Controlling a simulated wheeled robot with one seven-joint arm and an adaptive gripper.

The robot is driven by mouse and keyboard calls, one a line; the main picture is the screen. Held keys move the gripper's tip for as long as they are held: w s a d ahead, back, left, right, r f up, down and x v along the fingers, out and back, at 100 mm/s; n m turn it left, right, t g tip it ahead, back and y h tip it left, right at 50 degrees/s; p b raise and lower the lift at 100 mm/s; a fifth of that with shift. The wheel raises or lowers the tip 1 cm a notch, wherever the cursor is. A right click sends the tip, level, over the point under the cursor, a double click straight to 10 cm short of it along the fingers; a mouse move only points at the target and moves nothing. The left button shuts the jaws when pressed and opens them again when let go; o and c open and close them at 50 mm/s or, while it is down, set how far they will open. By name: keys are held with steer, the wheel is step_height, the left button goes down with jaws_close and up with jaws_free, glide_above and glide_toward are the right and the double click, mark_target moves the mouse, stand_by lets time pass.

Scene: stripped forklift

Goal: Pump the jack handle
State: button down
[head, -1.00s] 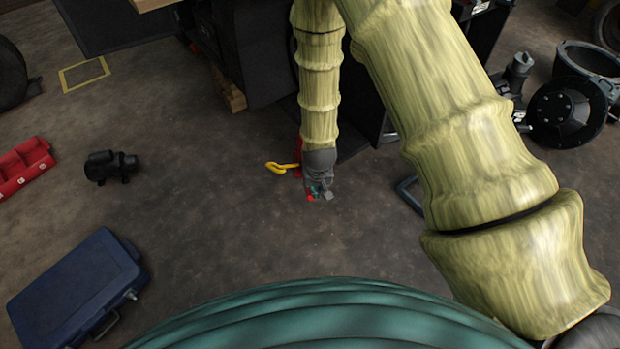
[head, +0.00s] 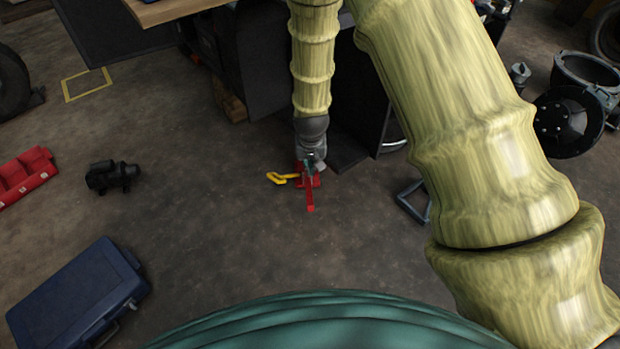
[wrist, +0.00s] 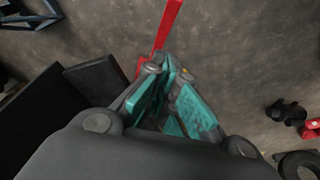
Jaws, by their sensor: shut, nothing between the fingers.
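The red jack handle (head: 310,195) shows in the head view, sticking out toward the robot from the red jack, whose body is partly hidden behind my gripper. In the wrist view the handle (wrist: 168,28) runs up from just past the fingertips. A yellow hooked piece (head: 283,178) sits at the jack's left side. My gripper (head: 312,163) is right above the jack, at the handle's near part. In the wrist view its teal-padded fingers (wrist: 168,95) are in front of the handle, holding nothing. Whether they touch the handle I cannot tell.
Dark forklift panels (wrist: 95,85) stand close to the gripper. A blue case (head: 80,295), a black motor-like part (head: 112,176) and a red tray (head: 25,175) lie on the floor to the left. The floor in front of the jack is clear.

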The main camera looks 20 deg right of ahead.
steer(key=b, duration=0.3)
glide_above(310, 197)
steer(key=w, duration=0.1)
steer(key=f, duration=0.9)
steer(key=shift+d+f, duration=0.2)
steer(key=shift+f, duration=0.1)
steer(key=shift+s+a+f+b, duration=0.15)
steer(key=shift+s+f+b, duration=0.25)
steer(key=shift+s+f, duration=0.4)
steer(key=shift+s+a+f, duration=0.15)
steer(key=shift+s+f, duration=0.1)
steer(key=shift+f, duration=0.4)
steer(key=shift+s+f, duration=0.1)
